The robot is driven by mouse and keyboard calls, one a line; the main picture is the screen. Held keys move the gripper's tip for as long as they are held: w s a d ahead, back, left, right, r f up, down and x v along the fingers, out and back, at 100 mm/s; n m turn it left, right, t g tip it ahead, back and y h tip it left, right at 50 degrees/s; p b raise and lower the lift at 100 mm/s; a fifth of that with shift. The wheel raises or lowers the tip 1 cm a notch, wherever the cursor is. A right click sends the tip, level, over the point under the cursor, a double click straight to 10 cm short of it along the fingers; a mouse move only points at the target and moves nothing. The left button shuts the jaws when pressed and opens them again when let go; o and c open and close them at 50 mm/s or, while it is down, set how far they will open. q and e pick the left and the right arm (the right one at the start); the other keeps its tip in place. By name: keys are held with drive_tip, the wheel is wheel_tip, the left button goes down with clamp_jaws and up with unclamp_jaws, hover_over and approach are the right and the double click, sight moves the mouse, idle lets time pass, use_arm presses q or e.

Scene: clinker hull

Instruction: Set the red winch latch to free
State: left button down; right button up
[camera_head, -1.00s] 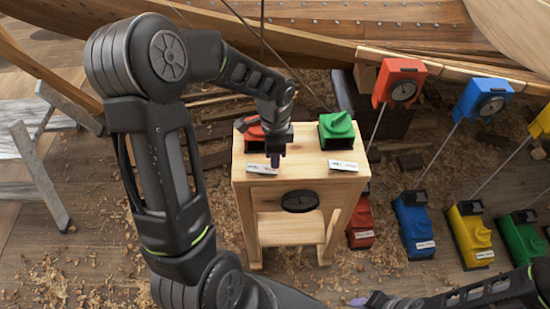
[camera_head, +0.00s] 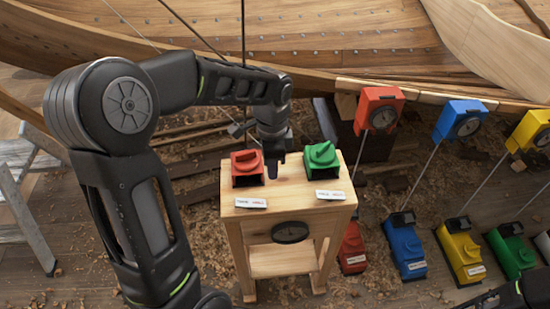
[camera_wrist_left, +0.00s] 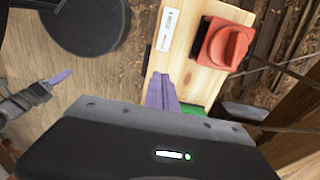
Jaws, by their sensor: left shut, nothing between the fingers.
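The red winch latch (camera_head: 247,167) is a red block with a raised turning knob at the left of the small wooden stand's top (camera_head: 290,187). In the left wrist view the red latch (camera_wrist_left: 225,45) is at upper right, its knob ridge slanting. My left gripper (camera_head: 272,174) points down, shut and empty, just right of the red latch and apart from it. Its purple fingertips (camera_wrist_left: 161,92) show together in the left wrist view. My right gripper (camera_wrist_left: 52,83) shows at the left edge of the left wrist view; its jaws are unclear.
A green latch (camera_head: 322,156) sits right of my left gripper. White labels (camera_head: 251,203) lie in front of both latches, too small to read. Red, blue, yellow and green boxes (camera_head: 405,245) stand on the floor at right. The wooden hull (camera_head: 300,40) runs behind.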

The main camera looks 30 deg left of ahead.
use_arm(q)
drive_tip(key=r, duration=0.3)
drive_tip(key=shift+w+d+r, duration=0.25)
drive_tip(key=shift+d+r, duration=0.1)
drive_tip(key=shift+r, duration=0.05)
drive_tip(key=s+d+f+n+h, duration=0.25)
drive_tip(key=d+f, duration=0.45)
drive_tip(key=f, duration=0.4)
drive_tip(key=s+d+f+n+h, duration=0.1)
drive_tip(key=s+d+f+n, duration=0.15)
drive_tip(key=d+f, duration=0.65)
drive_tip(key=s+d+f+n, duration=0.2)
drive_tip(key=s+f+n, duration=0.1)
drive_tip(key=s+f, duration=0.3)
drive_tip(key=s+d+f+n, duration=0.3)
drive_tip(key=s+f+n, duration=0.1)
drive_tip(key=s+f, duration=0.3)
drive_tip(key=c, duration=2.1)
unclamp_jaws()
drive_tip(key=shift+s+t+h, duration=0.1)
drive_tip(key=shift+t+h, duration=0.2)
drive_tip(key=shift+h, duration=0.05)
